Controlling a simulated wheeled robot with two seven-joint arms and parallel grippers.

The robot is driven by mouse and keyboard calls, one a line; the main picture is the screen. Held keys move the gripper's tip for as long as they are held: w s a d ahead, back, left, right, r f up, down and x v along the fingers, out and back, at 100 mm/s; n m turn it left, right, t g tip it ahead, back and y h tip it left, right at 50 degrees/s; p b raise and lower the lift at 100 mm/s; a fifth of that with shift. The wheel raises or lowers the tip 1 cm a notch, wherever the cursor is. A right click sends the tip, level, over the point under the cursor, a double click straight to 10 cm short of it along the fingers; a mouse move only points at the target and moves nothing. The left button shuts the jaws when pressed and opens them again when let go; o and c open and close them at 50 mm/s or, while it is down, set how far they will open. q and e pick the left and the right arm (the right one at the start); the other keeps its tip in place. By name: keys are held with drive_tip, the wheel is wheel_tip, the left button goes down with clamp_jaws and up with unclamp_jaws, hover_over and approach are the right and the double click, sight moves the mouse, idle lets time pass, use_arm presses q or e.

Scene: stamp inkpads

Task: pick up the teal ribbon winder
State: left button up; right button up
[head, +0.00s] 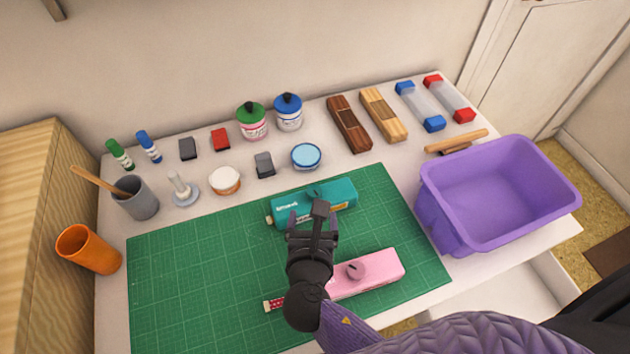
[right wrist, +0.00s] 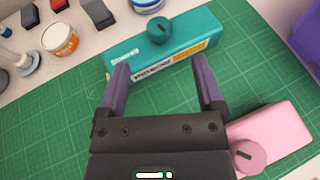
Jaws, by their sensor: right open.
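The teal ribbon winder (head: 338,199) is a long teal box with a knob on top, lying on the green cutting mat near its back edge. It also shows in the right wrist view (right wrist: 195,42), with a white and orange label on its near side. My right gripper (head: 313,222) is open and empty, just in front of the winder. In the right wrist view its two purple fingers (right wrist: 161,85) point at the winder's near side, apart from each other with nothing between them but mat. Whether the fingertips touch the winder I cannot tell. My left gripper is not in view.
A pink winder (head: 378,271) lies on the green mat (head: 190,290) in front, partly under my right arm. A purple bin (head: 470,227) stands at the right. Jars (head: 289,115), pads and cups line the back and left. The mat's left half is clear.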

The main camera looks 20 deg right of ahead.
sight(314, 192)
drive_tip(key=b+x, duration=0.3)
drive_tip(key=x, duration=0.4)
drive_tip(key=shift+w+f, duration=0.1)
drive_tip(key=shift+w, duration=0.45)
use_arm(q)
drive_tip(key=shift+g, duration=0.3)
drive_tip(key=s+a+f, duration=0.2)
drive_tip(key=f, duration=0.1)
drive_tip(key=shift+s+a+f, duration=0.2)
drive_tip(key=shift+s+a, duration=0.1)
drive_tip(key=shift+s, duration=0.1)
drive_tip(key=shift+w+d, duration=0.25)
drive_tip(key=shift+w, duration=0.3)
use_arm(e)
clamp_jaws()
